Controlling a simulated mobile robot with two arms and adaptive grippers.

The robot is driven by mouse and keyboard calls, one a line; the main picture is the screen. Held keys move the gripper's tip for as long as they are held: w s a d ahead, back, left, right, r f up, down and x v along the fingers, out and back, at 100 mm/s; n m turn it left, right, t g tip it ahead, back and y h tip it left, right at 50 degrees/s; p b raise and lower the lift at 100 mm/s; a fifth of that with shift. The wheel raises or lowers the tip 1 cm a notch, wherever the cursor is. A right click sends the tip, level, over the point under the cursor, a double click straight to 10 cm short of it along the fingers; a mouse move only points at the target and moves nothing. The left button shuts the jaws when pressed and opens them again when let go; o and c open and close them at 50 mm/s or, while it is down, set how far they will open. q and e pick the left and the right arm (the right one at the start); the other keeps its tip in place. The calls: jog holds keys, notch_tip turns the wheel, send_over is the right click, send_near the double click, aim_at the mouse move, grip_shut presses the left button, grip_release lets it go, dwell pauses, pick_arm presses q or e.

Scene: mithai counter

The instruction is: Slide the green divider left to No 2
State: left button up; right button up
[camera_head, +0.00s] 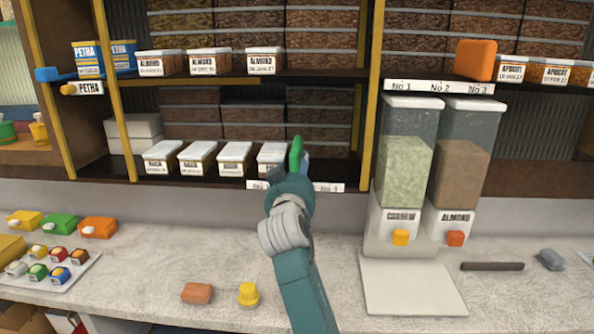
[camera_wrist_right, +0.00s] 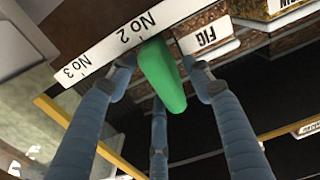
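The green divider (camera_head: 296,153) stands upright at the lower shelf's front edge, beside the rightmost white tub. In the right wrist view the divider (camera_wrist_right: 163,78) stands at the label strip (camera_wrist_right: 120,43), close to the "No 2" mark, with "No 3" farther left in that picture. My right gripper (camera_head: 297,172) is at the shelf edge in front of it. In the wrist view the fingers of this gripper (camera_wrist_right: 157,68) are spread around the divider, with a visible gap at the left one; contact at the right one is unclear. My left gripper is not in view.
White tubs (camera_head: 235,153) line the lower shelf left of the divider. An orange block (camera_head: 476,60) stands on the upper right shelf. Two dispensers (camera_head: 404,150) stand on the counter at right. An orange block (camera_head: 197,293) and a yellow piece (camera_head: 248,293) lie in front.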

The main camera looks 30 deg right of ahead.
jog(key=v, duration=0.7)
jog(key=shift+s+a, duration=0.15)
jog(key=shift+s, duration=0.05)
dwell(0.3)
